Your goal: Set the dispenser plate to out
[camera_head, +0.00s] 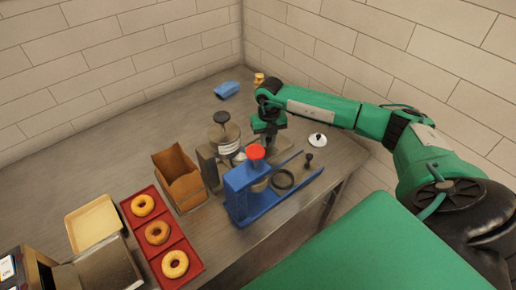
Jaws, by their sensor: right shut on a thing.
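A blue dispenser (237,193) with a red cap (256,152) stands near the right end of the counter. A flat blue part (292,202) extends from it to the right, with a dark ring (283,179) above it. A small black knob (309,156) stands to the right of the ring. I cannot tell for sure which part is the plate. My right gripper (266,142) points down just behind the red cap. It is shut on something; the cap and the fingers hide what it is. My left gripper is not in view.
A kettle-like jar (225,138) and an open cardboard box (180,180) stand left of the dispenser. A tan tray (92,224) is farther left. A white lid (317,140) and a blue item (227,89) lie behind.

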